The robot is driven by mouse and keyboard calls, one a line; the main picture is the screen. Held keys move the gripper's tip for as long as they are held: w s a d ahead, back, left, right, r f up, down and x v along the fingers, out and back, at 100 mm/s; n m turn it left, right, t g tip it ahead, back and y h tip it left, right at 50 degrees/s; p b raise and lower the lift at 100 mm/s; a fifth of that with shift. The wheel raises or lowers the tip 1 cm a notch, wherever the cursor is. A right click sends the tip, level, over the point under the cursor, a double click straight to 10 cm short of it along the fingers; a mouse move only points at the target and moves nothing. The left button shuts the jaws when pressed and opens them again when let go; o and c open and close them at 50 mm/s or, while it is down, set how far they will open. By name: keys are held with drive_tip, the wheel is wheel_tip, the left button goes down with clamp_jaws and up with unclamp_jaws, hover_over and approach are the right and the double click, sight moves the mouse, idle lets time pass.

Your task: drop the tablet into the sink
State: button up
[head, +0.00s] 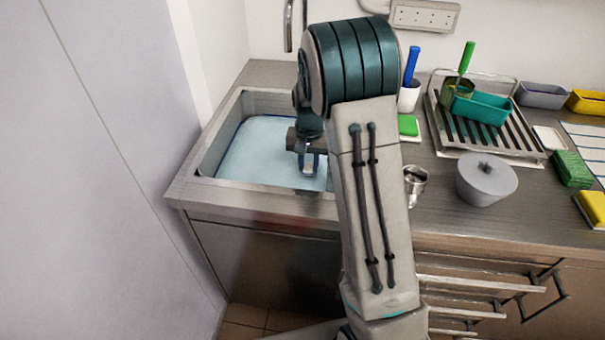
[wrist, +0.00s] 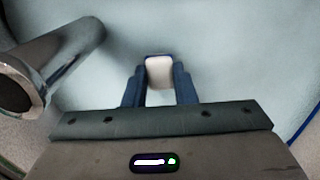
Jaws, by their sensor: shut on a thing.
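The tablet (wrist: 160,72) is a small white piece, seen in the wrist view between my fingertips. My gripper (wrist: 159,74) is shut on it. In the head view my gripper (head: 309,171) points down over the sink (head: 190,178), which holds pale blue water (head: 255,150). The tablet cannot be made out clearly in the head view. The wrist view shows only pale blue behind the fingers, so the height above the water is hard to tell. My arm covers the right part of the sink in the head view.
A metal faucet (head: 288,25) hangs over the sink; its spout (wrist: 50,65) is close at left in the wrist view. Right of the arm stand a metal cup (head: 415,183), a grey lidded pot (head: 486,182) and a drying rack (head: 505,148). A pale wall panel borders the left.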

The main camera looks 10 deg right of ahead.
drive_tip(key=shift+w+a+f, duration=0.25)
drive_tip(key=shift+a+f, duration=0.2)
drive_tip(key=shift+a, duration=0.3)
wheel_tip(320, 180, down, 4)
drive_tip(key=shift+f, duration=0.1)
drive_tip(key=shift+f+b, duration=0.35)
drive_tip(key=shift+f, duration=0.2)
drive_tip(key=o, duration=1)
drive_tip(key=shift+c, duration=0.2)
drive_tip(key=shift+r, duration=0.1)
